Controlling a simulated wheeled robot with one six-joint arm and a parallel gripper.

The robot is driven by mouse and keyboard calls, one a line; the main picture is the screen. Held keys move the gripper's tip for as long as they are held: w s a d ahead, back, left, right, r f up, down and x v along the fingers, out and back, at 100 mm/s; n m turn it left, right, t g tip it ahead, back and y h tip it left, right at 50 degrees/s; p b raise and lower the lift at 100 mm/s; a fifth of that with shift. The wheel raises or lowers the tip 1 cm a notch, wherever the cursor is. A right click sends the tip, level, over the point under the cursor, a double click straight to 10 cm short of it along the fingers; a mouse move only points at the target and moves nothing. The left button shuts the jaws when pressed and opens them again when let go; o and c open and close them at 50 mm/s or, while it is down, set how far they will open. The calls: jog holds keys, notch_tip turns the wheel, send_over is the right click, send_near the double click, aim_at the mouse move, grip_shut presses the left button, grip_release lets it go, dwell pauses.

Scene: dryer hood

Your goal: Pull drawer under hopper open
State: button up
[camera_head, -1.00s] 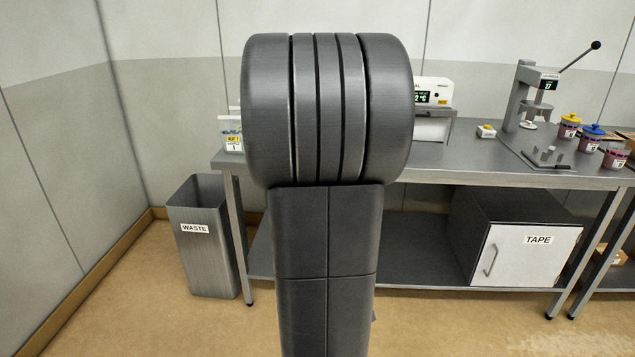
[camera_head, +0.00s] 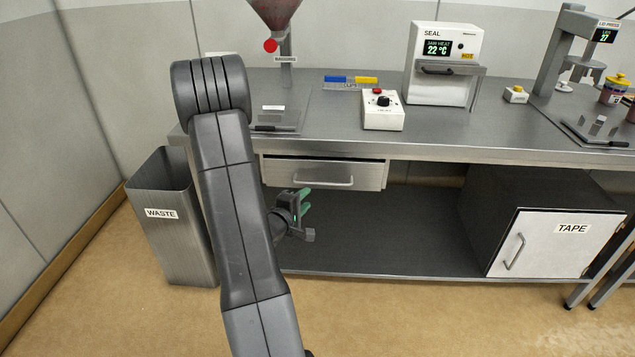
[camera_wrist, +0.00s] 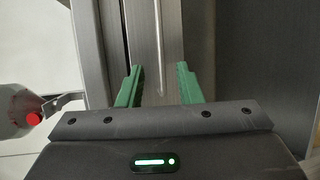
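The drawer (camera_head: 370,176) is a grey metal front under the bench top, with a bar handle (camera_head: 323,181); it looks shut. The hopper (camera_head: 275,14), a dark red cone on a post, stands on the bench above it; its lower part shows. My gripper (camera_head: 306,217) is open and empty, in front of and a little below the drawer, apart from the handle. In the wrist view my gripper's green fingers (camera_wrist: 160,84) are spread, with the drawer front and its thin handle (camera_wrist: 157,45) ahead between them.
My arm hides part of the bench's left end. A waste bin (camera_head: 170,235) stands at the left. On the bench are a control box (camera_head: 382,112), a sealer (camera_head: 440,80) and a press (camera_head: 560,50). A tape cabinet (camera_head: 550,246) is on the lower shelf; the shelf left of it is clear.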

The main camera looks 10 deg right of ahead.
aim_at(322, 185)
jog(key=x, duration=1.2)
jog(key=shift+d, duration=0.1)
grip_shut()
